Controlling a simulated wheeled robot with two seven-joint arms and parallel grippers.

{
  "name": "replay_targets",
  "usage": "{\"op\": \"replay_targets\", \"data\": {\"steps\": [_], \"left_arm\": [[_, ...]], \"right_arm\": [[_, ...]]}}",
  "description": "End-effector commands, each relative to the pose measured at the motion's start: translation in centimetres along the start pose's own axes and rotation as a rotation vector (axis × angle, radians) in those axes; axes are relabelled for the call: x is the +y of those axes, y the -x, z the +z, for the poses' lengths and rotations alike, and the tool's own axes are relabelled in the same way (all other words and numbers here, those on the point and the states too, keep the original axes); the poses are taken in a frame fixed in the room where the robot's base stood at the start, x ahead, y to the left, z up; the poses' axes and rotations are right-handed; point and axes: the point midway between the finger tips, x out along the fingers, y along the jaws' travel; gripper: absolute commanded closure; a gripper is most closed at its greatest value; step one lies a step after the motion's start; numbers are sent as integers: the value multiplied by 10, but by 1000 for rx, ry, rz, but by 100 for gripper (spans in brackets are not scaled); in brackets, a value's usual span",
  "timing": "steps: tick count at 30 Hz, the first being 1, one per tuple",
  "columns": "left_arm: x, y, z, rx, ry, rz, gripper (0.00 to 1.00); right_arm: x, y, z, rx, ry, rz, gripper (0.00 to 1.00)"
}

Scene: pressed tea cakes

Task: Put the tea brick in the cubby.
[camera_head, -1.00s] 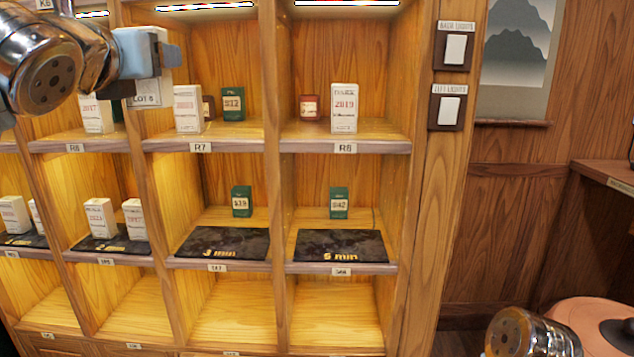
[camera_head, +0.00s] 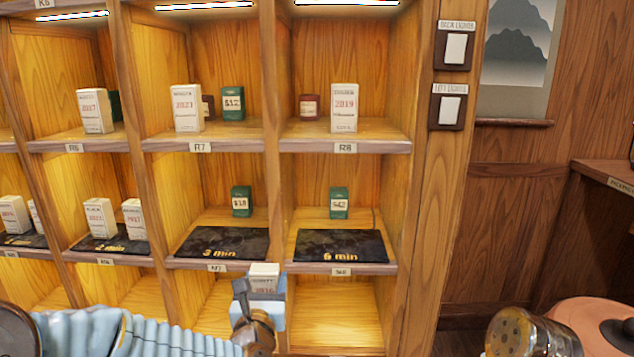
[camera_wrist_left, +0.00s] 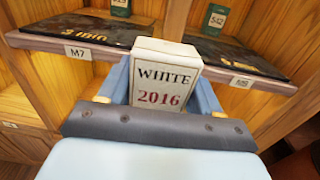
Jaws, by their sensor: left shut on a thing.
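The tea brick, a white box (camera_wrist_left: 164,76) reading "WHITE 2016", is gripped in my left gripper (camera_wrist_left: 165,95). In the head view the brick (camera_head: 264,270) shows its pale top and part of its front, and my left gripper (camera_head: 257,308) is around its lower part. It is in front of the shelf unit, at about the height of the shelf edge between the "3 min" mat (camera_head: 222,242) and the "6 min" mat (camera_head: 341,245). The wrist view shows the M7 label (camera_wrist_left: 78,53) left of the brick. My right gripper is not visible.
Wooden cubbies hold white boxes, such as one in R7 (camera_head: 186,108) and one in R8 (camera_head: 344,107). Small green boxes (camera_head: 241,201) (camera_head: 339,203) stand behind the two mats. The lower right cubby (camera_head: 335,310) looks empty. A counter (camera_head: 608,172) stands at right.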

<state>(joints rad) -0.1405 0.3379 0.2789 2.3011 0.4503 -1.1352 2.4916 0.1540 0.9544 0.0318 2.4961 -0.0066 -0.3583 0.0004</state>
Motion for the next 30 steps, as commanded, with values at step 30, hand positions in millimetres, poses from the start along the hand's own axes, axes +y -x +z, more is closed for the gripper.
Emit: {"op": "replay_targets", "data": {"steps": [30], "left_arm": [[80, 19, -227, 3, 5, -5, 71]], "right_arm": [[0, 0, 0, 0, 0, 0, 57]]}}
